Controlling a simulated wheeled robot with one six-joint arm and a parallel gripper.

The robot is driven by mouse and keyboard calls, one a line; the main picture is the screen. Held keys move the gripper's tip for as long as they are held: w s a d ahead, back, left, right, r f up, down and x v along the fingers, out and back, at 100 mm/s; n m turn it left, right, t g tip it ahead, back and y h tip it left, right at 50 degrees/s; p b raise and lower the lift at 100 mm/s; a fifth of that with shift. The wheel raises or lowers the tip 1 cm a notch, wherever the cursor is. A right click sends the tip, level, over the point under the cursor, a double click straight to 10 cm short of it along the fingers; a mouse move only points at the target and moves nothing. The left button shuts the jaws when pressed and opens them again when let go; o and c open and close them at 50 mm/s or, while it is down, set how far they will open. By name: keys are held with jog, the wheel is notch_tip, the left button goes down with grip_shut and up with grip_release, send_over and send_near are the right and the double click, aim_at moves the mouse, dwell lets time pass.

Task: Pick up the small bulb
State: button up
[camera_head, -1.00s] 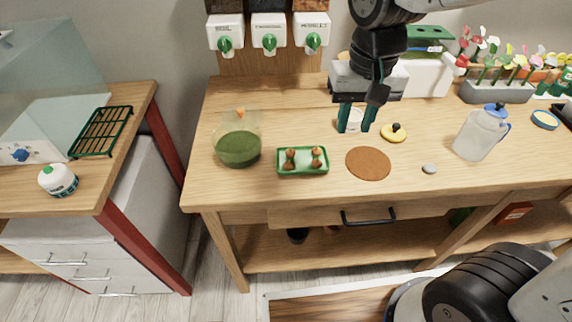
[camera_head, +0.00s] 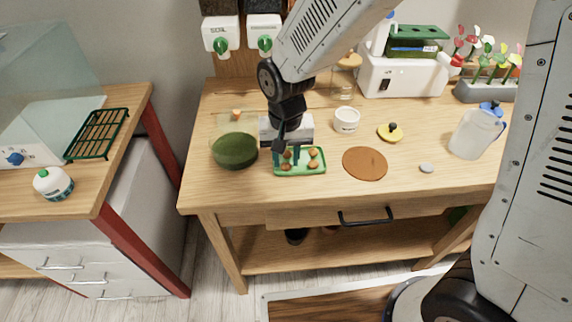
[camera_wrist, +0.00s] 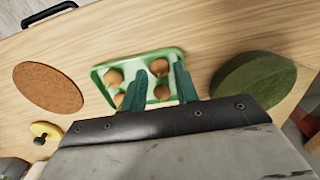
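A green tray (camera_head: 322,168) holds several brown bulbs, one of them at its right front (camera_head: 313,166). The tray also shows in the wrist view (camera_wrist: 180,55), with a bulb at its far left (camera_wrist: 113,77), a far right bulb (camera_wrist: 159,67), a near right bulb (camera_wrist: 162,92) and a near left bulb (camera_wrist: 118,100) partly behind a finger. I cannot tell surely which bulb is the small one. My gripper (camera_head: 287,156) is over the tray's left part, fingers pointing down. In the wrist view my gripper (camera_wrist: 160,70) is open, with the two right bulbs showing between its fingers.
A brown disc (camera_head: 365,163) lies to the right. A white pot (camera_head: 346,120), a yellow lid (camera_head: 390,132) and a jug (camera_head: 476,132) stand farther right.

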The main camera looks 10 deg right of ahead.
jog(key=shift+f, duration=0.55)
grip_shut()
jog(key=shift+r, duration=0.1)
